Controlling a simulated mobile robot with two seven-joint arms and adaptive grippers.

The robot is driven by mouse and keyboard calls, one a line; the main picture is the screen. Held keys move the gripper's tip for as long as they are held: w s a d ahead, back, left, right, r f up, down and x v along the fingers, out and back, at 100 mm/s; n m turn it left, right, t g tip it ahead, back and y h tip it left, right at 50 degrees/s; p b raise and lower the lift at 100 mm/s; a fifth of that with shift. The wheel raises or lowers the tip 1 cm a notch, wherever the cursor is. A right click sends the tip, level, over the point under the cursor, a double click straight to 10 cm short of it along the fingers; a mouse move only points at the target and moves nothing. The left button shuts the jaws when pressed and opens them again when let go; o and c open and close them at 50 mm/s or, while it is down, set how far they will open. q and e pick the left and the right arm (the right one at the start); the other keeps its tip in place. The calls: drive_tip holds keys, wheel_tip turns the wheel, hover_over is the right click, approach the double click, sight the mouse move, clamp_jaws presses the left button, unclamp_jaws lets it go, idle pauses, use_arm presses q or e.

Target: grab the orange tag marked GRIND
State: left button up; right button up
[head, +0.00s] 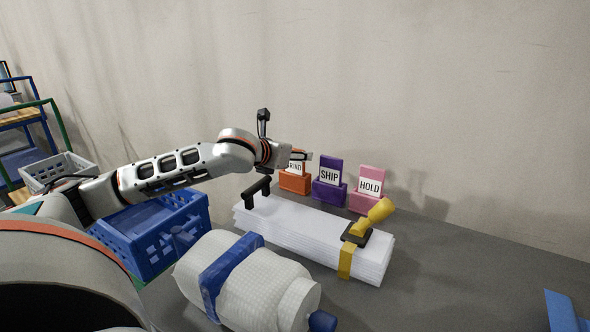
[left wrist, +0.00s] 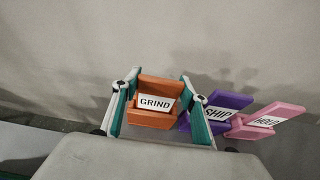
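The orange tag (head: 295,166) with a white GRIND label stands in an orange holder (head: 295,184) at the back of the table, by the wall. In the left wrist view the tag (left wrist: 158,86) is in the middle, its label facing the camera. My left gripper (head: 304,156) is at the tag and hides part of it in the head view. In the left wrist view the gripper's (left wrist: 157,82) fingers are spread wide, one on each side of the tag, with visible gaps. My right gripper is in neither view.
A purple SHIP tag (head: 331,168) and a pink HOLD tag (head: 371,181) stand to the right. A white sheet stack (head: 310,232) with a yellow clamp (head: 375,214) lies in front. A wrapped white bundle (head: 240,280) and a blue crate (head: 155,240) are nearer.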

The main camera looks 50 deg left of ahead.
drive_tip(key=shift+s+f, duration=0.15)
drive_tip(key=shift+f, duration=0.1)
